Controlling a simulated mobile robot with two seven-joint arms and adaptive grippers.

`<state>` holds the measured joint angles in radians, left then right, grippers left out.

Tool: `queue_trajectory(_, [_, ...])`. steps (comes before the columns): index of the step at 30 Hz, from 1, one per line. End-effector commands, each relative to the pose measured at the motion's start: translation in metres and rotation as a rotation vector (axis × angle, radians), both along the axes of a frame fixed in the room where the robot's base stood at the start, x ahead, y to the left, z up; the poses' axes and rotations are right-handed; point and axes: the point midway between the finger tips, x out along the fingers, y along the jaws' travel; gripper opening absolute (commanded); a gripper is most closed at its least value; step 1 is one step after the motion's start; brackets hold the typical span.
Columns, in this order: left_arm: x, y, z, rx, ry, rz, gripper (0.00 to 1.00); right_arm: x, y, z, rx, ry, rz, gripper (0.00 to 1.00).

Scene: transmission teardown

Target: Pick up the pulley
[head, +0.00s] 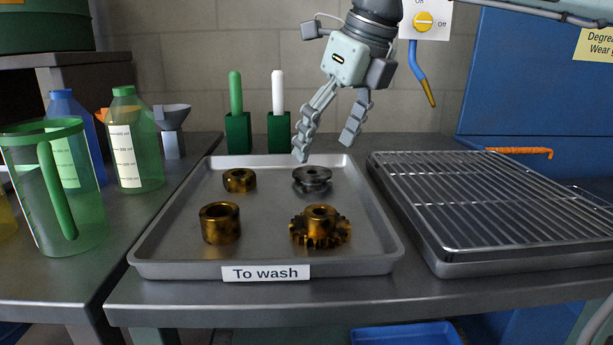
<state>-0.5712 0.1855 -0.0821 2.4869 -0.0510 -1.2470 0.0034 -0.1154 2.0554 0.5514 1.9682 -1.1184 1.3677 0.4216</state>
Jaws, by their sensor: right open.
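The pulley appears to be the dark grey grooved wheel (312,179) at the back right of the metal "To wash" tray (180,262). It lies flat, with its hub facing up. My right gripper (324,150) hangs above and slightly behind it, fingers pointing down and spread apart. The gripper is empty and does not seem to touch the pulley. My left gripper is not in view.
The tray also holds a brown gear (320,229), a large bushing (220,223) and a smaller ring (239,180). A wire rack (490,200) stands to the right. Brushes in green holders (238,132) stand behind. A green jug (75,190) and bottles stand left.

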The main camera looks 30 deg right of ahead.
Motion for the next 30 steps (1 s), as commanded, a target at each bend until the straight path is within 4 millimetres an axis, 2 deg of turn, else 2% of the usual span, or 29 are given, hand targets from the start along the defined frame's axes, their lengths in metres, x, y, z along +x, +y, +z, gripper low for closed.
queue_trajectory(10, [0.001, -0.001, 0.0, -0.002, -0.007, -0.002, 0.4, 0.024, 0.004, -0.042, 0.001, 0.002, 0.0, 0.8])
queue_trajectory(20, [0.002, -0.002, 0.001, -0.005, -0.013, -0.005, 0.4, 0.027, 0.005, -0.049, 0.0, -0.001, 0.0, 0.8])
queue_trajectory(30, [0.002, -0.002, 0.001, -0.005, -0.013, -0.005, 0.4, 0.027, 0.005, -0.049, 0.0, -0.001, 0.0, 0.39])
